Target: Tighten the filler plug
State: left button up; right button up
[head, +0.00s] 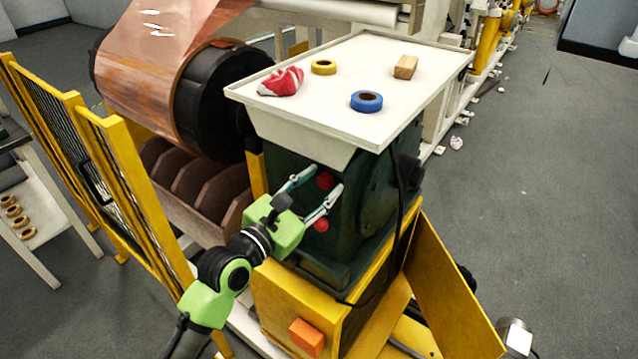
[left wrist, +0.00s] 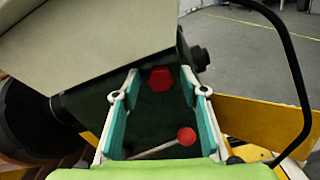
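The filler plug looks to be the red hexagonal piece (left wrist: 161,78) on the dark green housing (left wrist: 150,117). It also shows in the head view (head: 325,181) on the housing's face, under the white tray. My left gripper (head: 324,179) is open in front of the housing. Its fingertips stand to either side of the plug, with visible gaps in the left wrist view. I cannot tell how far they are from the housing face. Below the plug is a red ball knob (left wrist: 187,136) on a thin rod, also between the fingers. My right gripper is not in view.
The white tray (head: 310,94) overhangs the housing, holding a red-white rag (head: 281,82), yellow tape (head: 324,67), blue tape (head: 367,101) and a wooden block (head: 405,67). A yellow fence (head: 130,175) stands left. A black cable (head: 399,190) hangs right. Open floor lies right.

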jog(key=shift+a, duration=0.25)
pick_arm(q)
jog(key=c, duration=1.1)
jog(key=shift+c, duration=0.2)
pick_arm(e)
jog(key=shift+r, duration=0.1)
